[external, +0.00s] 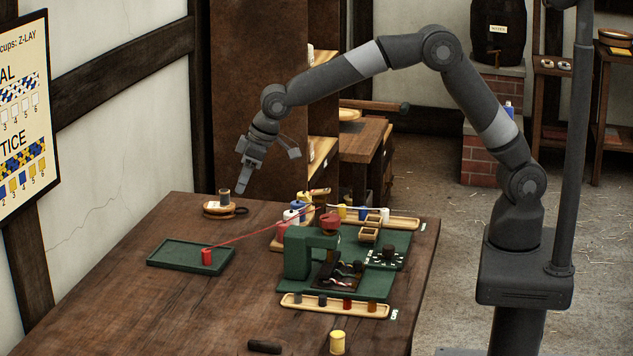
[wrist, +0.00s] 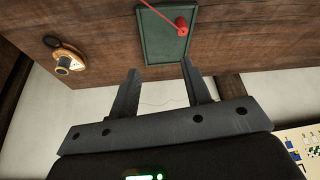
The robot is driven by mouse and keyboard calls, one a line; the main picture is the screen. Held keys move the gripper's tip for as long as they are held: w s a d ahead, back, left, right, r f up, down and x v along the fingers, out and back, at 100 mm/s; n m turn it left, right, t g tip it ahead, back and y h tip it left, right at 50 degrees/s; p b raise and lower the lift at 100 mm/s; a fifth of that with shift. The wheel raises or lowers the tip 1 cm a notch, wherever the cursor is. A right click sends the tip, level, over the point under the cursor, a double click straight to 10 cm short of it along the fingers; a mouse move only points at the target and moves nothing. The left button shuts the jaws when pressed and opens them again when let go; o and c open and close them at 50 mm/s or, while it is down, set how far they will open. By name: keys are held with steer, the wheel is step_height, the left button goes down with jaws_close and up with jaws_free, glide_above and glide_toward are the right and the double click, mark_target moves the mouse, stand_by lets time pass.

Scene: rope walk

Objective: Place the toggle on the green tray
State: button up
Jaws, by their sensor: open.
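The green tray (external: 167,255) lies on the left part of the table and also shows in the wrist view (wrist: 158,45). A red spool (external: 207,257) stands in its right part, with a red strand running from it toward the green machine. A short dark cylinder (external: 264,346), which looks like the toggle, lies on its side at the table's front edge in the external view; I do not see it in the wrist view. My gripper (external: 242,186) is open and empty in the air above the table's far left. Its two spread fingers (wrist: 158,70) show in the wrist view.
The green machine (external: 300,252) and racks of several spools fill the right side. The table's front left is clear.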

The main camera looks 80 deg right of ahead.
steer(key=s+d+r+m, duration=0.1)
steer(key=s+d+r, duration=0.6)
steer(key=s, duration=0.2)
steer(key=s+d+r, duration=0.6)
steer(key=s+d, duration=0.2)
steer(key=s, duration=0.2)
steer(key=s+d+f, duration=0.1)
steer(key=s+d, duration=0.3)
steer(key=s, duration=0.8)
steer(key=s+d+f+m+t+h, duration=0.1)
steer(key=s+d+f, duration=0.1)
steer(key=s, duration=1)
steer(key=shift+d+f+m, duration=0.15)
steer(key=shift+d+m, duration=0.15)
steer(key=shift+d, duration=0.55)
